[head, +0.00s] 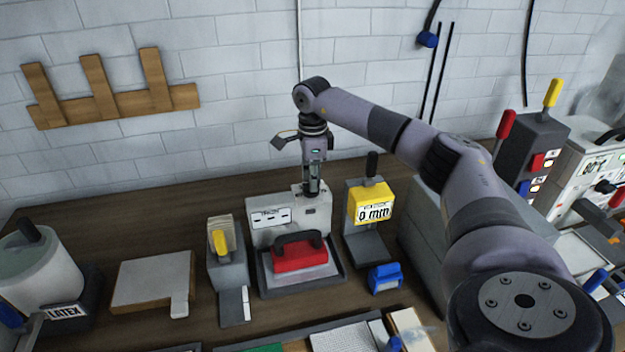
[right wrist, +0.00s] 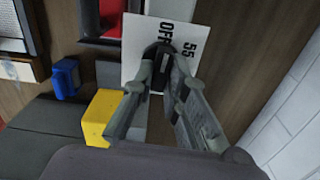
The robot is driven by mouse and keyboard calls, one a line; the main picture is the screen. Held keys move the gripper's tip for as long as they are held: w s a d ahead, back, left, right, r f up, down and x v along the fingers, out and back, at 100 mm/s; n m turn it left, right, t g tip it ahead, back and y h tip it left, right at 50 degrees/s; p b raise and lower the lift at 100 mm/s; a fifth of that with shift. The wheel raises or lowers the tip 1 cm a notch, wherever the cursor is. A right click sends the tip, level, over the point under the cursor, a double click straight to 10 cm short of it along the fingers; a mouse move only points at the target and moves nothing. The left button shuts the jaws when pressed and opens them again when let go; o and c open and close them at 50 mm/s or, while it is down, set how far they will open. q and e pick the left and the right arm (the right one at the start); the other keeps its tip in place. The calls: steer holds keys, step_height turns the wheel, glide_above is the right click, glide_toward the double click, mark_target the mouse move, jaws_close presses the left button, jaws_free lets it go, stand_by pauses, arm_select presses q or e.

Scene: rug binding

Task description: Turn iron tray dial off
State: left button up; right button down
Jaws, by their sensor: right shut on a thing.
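The iron tray (head: 335,285) sits on the bench with a red iron (head: 300,257) with a dark handle on it. Behind the iron stands its pale grey box (head: 262,237), with a white label on the front. My right gripper (head: 312,190) points down at the top of this box. In the right wrist view, the gripper (right wrist: 163,75) is shut on the dark dial (right wrist: 158,50). The dial sits on a white plate (right wrist: 135,35) marked "OFF" and "55". The fingers hide part of the dial, so I cannot tell its exact setting. My left gripper is not in view.
A yellow device reading 0 mm (head: 370,202) stands close right of the box. A grey holder with a yellow part (head: 222,265) is close left. A blue item (head: 385,278) lies in front right. A LATEX container (head: 45,275) stands far left. The wall is behind.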

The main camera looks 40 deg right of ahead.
steer(key=shift+w+r+n, duration=0.1)
steer(key=shift+n, duration=0.4)
steer(key=c, duration=1.6)
jaws_free()
step_height(320, 180, up, 12)
